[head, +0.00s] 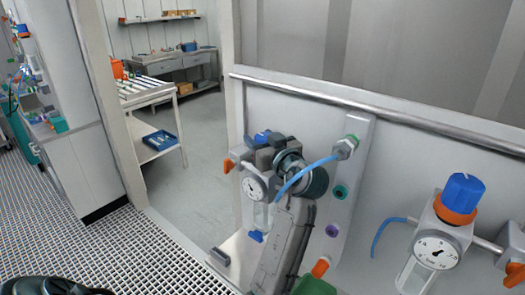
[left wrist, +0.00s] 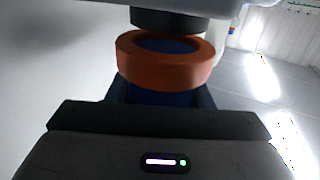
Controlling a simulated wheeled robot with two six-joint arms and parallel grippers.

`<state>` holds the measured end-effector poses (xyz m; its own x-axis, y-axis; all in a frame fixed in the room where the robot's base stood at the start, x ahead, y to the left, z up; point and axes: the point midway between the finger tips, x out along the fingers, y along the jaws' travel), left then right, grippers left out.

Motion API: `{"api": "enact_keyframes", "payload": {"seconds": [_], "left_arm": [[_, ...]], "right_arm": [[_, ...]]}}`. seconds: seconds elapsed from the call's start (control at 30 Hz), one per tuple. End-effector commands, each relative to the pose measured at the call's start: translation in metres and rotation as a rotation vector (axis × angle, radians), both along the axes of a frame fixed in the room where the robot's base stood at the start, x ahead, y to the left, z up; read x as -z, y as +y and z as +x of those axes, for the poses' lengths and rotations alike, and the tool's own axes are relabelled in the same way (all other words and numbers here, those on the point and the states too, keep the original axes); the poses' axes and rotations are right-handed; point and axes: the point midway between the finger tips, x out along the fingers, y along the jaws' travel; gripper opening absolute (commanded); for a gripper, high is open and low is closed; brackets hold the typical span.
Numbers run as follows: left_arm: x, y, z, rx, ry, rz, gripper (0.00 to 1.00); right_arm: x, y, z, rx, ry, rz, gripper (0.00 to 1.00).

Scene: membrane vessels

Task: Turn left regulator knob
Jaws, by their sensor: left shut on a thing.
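The left regulator stands on the light panel in the head view, with a round white gauge (head: 255,187). Its blue knob (head: 263,136) is mostly hidden behind my left gripper (head: 268,148). In the left wrist view the blue knob (left wrist: 165,96) sits between the fingers of my left gripper (left wrist: 160,105), below an orange ring (left wrist: 165,62). The left gripper is shut on the knob. How far the knob is turned cannot be told. My right gripper is not in view.
A second regulator with a blue knob (head: 463,190) and a gauge (head: 436,250) stands at the right. A blue tube (head: 305,171) passes close to my left wrist. A metal rail (head: 380,112) runs above the panel. A white cart (head: 150,95) stands beyond the doorway.

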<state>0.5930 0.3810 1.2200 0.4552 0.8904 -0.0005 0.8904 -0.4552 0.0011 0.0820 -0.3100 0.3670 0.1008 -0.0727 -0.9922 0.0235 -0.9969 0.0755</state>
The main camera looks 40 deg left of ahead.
Motion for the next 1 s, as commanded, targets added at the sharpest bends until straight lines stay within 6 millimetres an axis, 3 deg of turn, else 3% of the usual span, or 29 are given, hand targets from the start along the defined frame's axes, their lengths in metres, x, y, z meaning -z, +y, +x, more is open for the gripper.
{"api": "enact_keyframes", "payload": {"seconds": [0.2, 0.7, 0.73, 0.83, 1.0], "left_arm": [[0.0012, 0.0006, -0.0007, -0.062, 0.0, 0.0, 0.24], [-0.0004, 0.001, -0.0012, -0.081, 0.002, 0.002, 0.24], [-0.0004, 0.001, -0.0012, -0.081, 0.002, 0.002, 0.48], [-0.0003, 0.001, -0.0012, -0.08, 0.002, 0.002, 0.68], [-0.0002, 0.001, -0.0012, -0.08, 0.001, 0.002, 0.69]], "right_arm": [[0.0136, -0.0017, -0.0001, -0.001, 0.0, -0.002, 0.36], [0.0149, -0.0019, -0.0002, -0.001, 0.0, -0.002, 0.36], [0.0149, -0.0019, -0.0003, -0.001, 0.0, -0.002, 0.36], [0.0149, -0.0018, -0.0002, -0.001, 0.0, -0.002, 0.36], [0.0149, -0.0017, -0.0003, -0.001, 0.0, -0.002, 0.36]]}}
